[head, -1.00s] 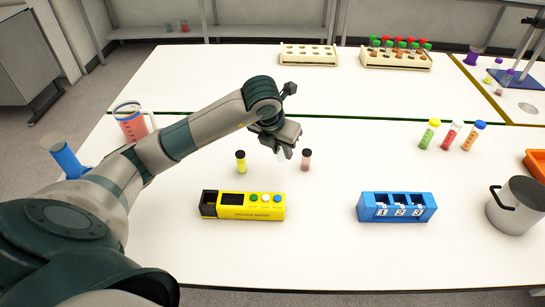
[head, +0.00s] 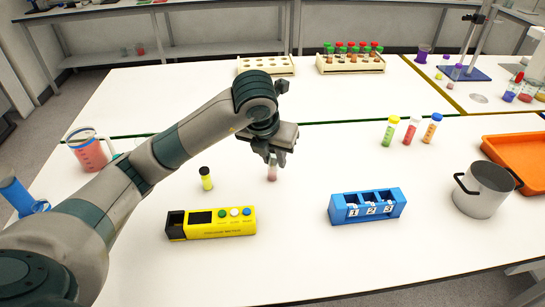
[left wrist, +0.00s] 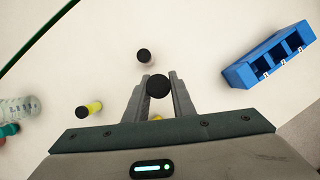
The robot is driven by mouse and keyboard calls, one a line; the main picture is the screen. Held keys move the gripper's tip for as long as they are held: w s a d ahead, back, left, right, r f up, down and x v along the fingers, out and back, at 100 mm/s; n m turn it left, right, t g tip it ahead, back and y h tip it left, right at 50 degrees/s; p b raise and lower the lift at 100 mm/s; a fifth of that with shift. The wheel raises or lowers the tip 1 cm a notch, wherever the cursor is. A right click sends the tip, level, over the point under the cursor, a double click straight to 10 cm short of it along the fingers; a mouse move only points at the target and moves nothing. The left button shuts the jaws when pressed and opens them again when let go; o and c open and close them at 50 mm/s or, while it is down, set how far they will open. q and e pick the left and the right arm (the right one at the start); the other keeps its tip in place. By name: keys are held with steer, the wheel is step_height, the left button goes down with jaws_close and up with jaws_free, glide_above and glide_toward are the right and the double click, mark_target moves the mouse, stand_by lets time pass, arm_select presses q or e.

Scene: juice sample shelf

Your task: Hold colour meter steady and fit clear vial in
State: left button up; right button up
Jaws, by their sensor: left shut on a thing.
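The yellow colour meter (head: 222,231) lies on the white table in the head view, with a dark well at its left end and coloured buttons at its right. My left gripper (head: 274,155) is above the table, behind the meter. In the left wrist view, the gripper (left wrist: 158,98) is shut on a black-capped vial (left wrist: 158,86), seen from above, likely the clear one; its body is mostly hidden. The pink vial (head: 272,173) stands just below the gripper in the head view, and near its fingertips in the wrist view (left wrist: 144,55). My right gripper is not in view.
A yellow vial (head: 206,178) stands behind the meter. A blue numbered rack (head: 368,206) is to its right, with a metal pot (head: 484,189) and orange tray (head: 520,160) beyond. A red jug (head: 88,152) stands at left. The table in front of the meter is clear.

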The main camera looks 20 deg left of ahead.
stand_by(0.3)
arm_select(q)
steer(key=s+d+f+n+g, duration=0.2)
steer(key=s+n+g, duration=0.2)
steer(key=n, duration=1.3)
steer(key=s+d+f+n+g, duration=0.1)
steer(key=s+n+g, duration=0.4)
steer(key=n, duration=1.3)
steer(key=s+d, duration=0.1)
steer(key=s, duration=0.2)
steer(key=shift+s+f, duration=0.15)
steer(key=shift+f, duration=0.2)
